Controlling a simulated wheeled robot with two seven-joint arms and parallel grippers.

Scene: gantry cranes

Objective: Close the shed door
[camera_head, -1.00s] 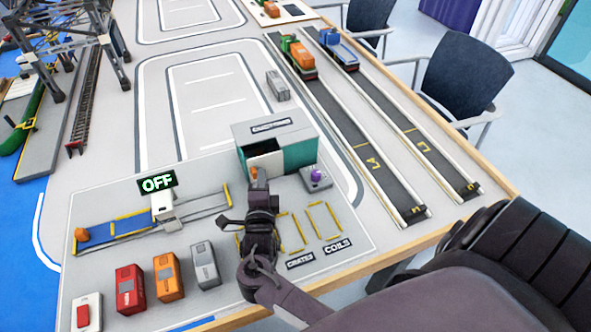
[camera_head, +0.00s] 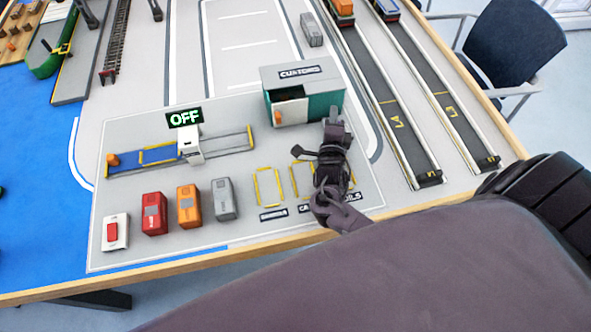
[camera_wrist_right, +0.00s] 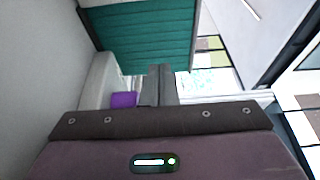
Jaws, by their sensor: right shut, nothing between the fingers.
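The shed (camera_head: 303,74), grey-roofed and marked CUSTOMS, stands at the board's back right. Its front shows a dark gap on the left above a pale panel (camera_head: 292,111), and teal wall on the right. I cannot tell exactly how far the door is open. My right gripper (camera_head: 336,113) is shut and empty, in front of the shed's right end. In the right wrist view its fingertips (camera_wrist_right: 158,72) are together near a teal ribbed panel (camera_wrist_right: 150,40); contact cannot be told. My left gripper is out of view.
An orange knob (camera_head: 278,117) shows at the shed's left front. A purple block (camera_wrist_right: 123,99) sits beside the fingers in the wrist view. Red, orange and grey boxes (camera_head: 188,205) stand front left, near a switch (camera_head: 115,231). Dark lanes (camera_head: 395,100) run at right.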

